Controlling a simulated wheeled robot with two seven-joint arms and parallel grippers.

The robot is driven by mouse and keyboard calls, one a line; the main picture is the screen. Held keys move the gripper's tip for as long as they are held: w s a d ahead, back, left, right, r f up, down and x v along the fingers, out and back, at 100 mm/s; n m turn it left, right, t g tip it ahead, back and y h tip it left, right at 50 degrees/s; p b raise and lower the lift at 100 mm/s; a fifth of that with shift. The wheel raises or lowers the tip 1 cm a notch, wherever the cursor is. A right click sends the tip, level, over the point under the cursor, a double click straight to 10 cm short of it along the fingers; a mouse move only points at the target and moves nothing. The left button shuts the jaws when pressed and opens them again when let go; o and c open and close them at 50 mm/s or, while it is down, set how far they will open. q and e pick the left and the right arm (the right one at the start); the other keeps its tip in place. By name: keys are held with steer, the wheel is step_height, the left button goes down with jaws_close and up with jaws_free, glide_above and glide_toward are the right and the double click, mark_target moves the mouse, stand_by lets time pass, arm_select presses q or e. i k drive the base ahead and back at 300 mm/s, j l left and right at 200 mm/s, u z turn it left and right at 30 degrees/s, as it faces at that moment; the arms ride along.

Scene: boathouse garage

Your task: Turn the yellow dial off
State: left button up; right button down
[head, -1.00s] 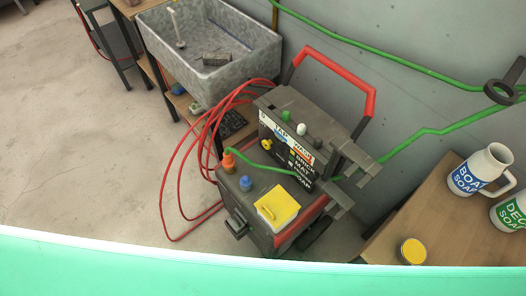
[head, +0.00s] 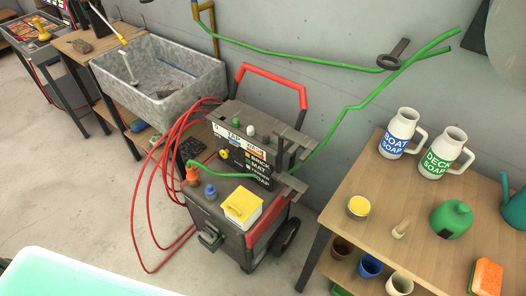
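The yellow dial (head: 223,153) is a small round knob on the left of the dark front panel of the wheeled washer cart (head: 246,215). It lies beside a white label strip with lettering. Its pointer direction is too small to read. Green and white knobs (head: 250,131) stand on the cart's top, and lettered coloured labels run down the panel's right side. An orange fitting and a blue cap (head: 210,191) sit in front, left of a yellow-lidded box (head: 242,206). Neither of my grippers shows in the head view.
A pale teal surface (head: 60,275) fills the near left corner. A stone sink (head: 160,85) stands behind left, with red hose (head: 165,190) looped between. A wooden table (head: 340,190) with soap jugs stands right. Bare floor lies left of the cart.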

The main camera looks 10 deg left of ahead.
mark_target(225, 153)
steer(key=j+z, duration=0.15)
steer(key=z, duration=1.65)
steer(key=k+j, duration=0.15)
steer(key=j, duration=0.25)
steer(key=k+j+z, duration=0.1)
steer(key=j, duration=0.3)
steer(key=k+j, duration=0.2)
steer(key=j, duration=0.2)
steer(key=k+j+z, duration=0.1)
steer(key=j, duration=0.3)
steer(key=k+j, duration=0.2)
steer(key=j, duration=0.15)
